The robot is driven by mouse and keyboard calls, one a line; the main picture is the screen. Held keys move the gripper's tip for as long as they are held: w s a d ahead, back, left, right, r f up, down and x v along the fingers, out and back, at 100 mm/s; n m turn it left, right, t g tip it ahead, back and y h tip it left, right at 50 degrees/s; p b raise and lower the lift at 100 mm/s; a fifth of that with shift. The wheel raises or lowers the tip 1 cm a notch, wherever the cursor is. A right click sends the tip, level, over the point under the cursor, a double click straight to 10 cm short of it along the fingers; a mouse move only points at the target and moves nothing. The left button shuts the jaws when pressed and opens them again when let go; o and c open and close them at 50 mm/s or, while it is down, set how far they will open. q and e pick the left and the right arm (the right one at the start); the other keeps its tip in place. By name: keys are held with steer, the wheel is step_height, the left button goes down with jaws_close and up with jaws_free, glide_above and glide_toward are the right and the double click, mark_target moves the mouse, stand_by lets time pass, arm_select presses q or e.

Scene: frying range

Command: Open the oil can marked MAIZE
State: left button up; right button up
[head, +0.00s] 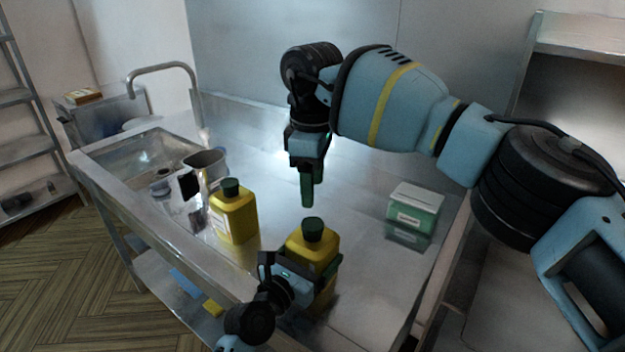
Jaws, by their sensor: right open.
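Two yellow oil cans with dark green caps stand on the steel worktop. The nearer can (312,242) has its green cap (313,227) on; its label is hidden. My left gripper (297,273) has its fingers on both sides of this can and appears shut on its body. The other can (234,217) stands to the left with its cap on; its pale label is too small to read. My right gripper (307,190) is open and empty, pointing down behind and above the nearer can's cap, apart from it.
A green-and-white box (413,211) stands on the worktop (365,240) at the right. A metal pot (206,165) and glass or metal containers stand left of the cans. A sink (140,158) with a tap is at the back left. The worktop between cans and box is clear.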

mark_target(313, 223)
steer(key=shift+f, duration=0.1)
steer(key=shift+f, duration=3.95)
